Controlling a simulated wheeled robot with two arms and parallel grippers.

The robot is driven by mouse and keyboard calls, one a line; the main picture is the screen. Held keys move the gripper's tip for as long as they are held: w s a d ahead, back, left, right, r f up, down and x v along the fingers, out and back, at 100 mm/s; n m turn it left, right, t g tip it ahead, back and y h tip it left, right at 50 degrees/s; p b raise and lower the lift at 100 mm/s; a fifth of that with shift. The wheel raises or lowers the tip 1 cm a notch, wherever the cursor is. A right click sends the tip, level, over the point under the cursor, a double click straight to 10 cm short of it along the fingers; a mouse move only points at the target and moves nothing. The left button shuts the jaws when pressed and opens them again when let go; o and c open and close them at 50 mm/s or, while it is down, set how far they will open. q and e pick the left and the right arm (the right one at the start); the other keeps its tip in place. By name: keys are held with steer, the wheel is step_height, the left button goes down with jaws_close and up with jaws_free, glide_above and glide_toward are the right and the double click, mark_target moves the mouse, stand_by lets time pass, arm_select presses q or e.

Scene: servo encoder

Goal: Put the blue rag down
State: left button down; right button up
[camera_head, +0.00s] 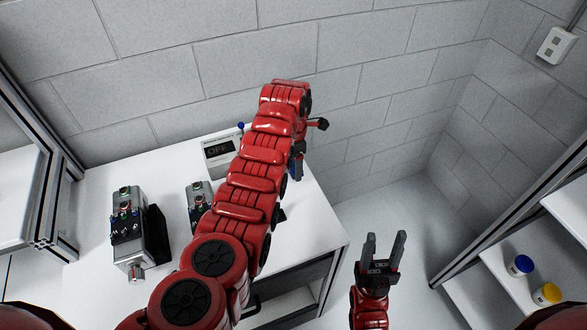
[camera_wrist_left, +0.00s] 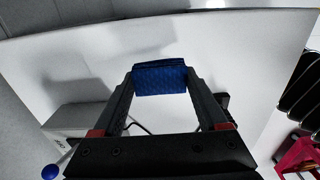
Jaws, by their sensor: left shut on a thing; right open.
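The blue rag (camera_wrist_left: 160,77) is a small, dark blue textured block in the left wrist view. It sits between the fingertips of my left gripper (camera_head: 297,165), which is shut on it over the white table. In the head view my red left arm hides most of the rag and the gripper. From these views I cannot tell whether the rag touches the table. My right gripper (camera_head: 384,250) is open and empty, over the floor right of the table.
The white table (camera_head: 318,232) carries a grey motor unit (camera_head: 128,235), a second unit (camera_head: 198,200) partly behind my arm, and a box with a display (camera_head: 220,150). A shelf at the right holds a blue-lidded jar (camera_head: 520,266) and a yellow-lidded jar (camera_head: 547,294).

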mark_target(293, 175)
arm_select(q)
step_height(293, 175, down, 3)
steer(key=shift+r, duration=0.1)
steer(key=shift+p, duration=0.35)
steer(key=shift+f+b, duration=0.7)
steer(key=shift+f, duration=0.2)
steer(key=shift+r, duration=0.1)
steer(key=shift+c, duration=1)
jaws_free()
steer(key=shift+o, duration=1)
steer(key=shift+f, duration=0.2)
steer(key=shift+s, duration=0.15)
